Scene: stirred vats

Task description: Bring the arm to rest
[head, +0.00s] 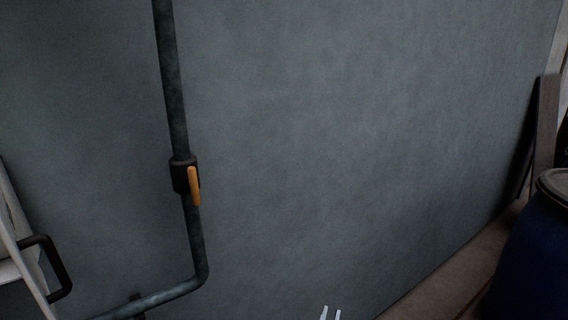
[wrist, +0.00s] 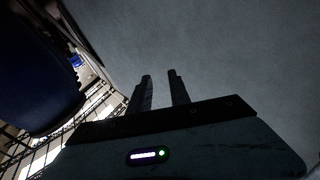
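My gripper (head: 330,313) shows only as two pale fingertips at the bottom edge of the head view, against the grey wall. In the wrist view my gripper (wrist: 160,75) has its two dark fingers apart, with a gap between them and nothing in it. The fingers point toward a plain grey surface. The rest of my arm is outside the head view.
A dark pipe (head: 173,90) with an orange valve lever (head: 194,186) runs down the grey wall (head: 350,130). A blue drum (head: 530,260) stands at the lower right. A black handle (head: 60,270) is at the lower left. The wall's middle is clear.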

